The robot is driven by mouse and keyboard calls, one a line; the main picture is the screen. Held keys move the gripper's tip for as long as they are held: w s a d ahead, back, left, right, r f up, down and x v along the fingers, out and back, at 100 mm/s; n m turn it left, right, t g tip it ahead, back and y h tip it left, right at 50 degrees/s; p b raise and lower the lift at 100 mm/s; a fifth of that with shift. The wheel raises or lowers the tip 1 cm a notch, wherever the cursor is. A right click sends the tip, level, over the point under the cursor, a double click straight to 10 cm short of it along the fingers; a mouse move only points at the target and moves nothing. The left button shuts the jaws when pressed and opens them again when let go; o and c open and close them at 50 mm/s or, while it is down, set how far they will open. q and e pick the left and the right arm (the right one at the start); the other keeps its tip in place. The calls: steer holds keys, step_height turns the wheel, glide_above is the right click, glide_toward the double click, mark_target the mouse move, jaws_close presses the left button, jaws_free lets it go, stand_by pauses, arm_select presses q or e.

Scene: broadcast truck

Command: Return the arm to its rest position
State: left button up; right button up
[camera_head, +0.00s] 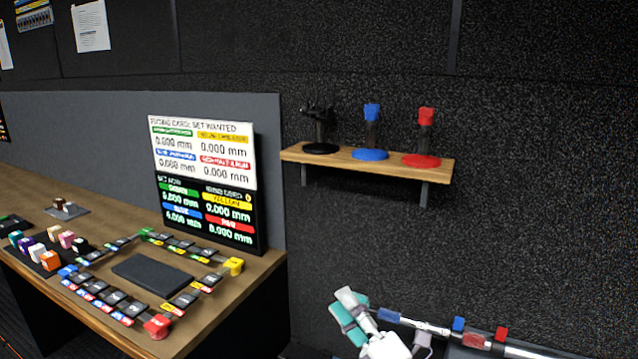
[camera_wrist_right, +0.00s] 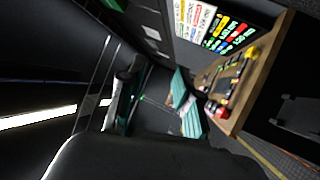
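My right gripper (camera_head: 347,317) shows at the bottom of the head view, with teal pads and a white body. It is right of the desk's end, in front of the dark wall and below the shelf in the picture. In the right wrist view the two teal fingers (camera_wrist_right: 155,98) stand apart with nothing between them, so it is open and empty. My left gripper is not in view.
A wooden desk (camera_head: 60,195) at left carries a screen (camera_head: 205,180), coloured blocks and slider rails. A wall shelf (camera_head: 290,154) holds black, blue (camera_head: 371,153) and red stands (camera_head: 422,160). A bar with coloured pieces (camera_head: 430,327) runs right of the gripper.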

steer(key=s+d+f+m+g+h, duration=0.1)
steer(key=s+d+f+m+h, duration=0.2)
steer(key=d+f+m+h, duration=0.4)
steer(key=s+d+f+m+g+h, duration=0.2)
steer(key=d+f+m+h, duration=0.45)
steer(key=m, duration=0.25)
steer(key=s+d+f+m+g, duration=0.1)
steer(key=s+f+m+g, duration=0.1)
steer(key=s+f+g, duration=0.45)
steer(key=s+d+f+m+g, duration=0.1)
steer(key=s+f+m, duration=0.2)
steer(key=s, duration=0.7)
steer(key=s+d+f+m+g, duration=0.1)
steer(key=s+f+m+g, duration=0.1)
steer(key=s+f+g, duration=0.45)
step_height(320, 180, down, 23)
steer(key=s+t, duration=0.1)
steer(key=s, duration=0.1)
steer(key=s+d+f, duration=0.2)
steer(key=s+f, duration=1.5)
steer(key=shift+d+f+g, duration=0.15)
steer(key=shift+d+g, duration=0.1)
steer(key=shift+g, duration=0.15)
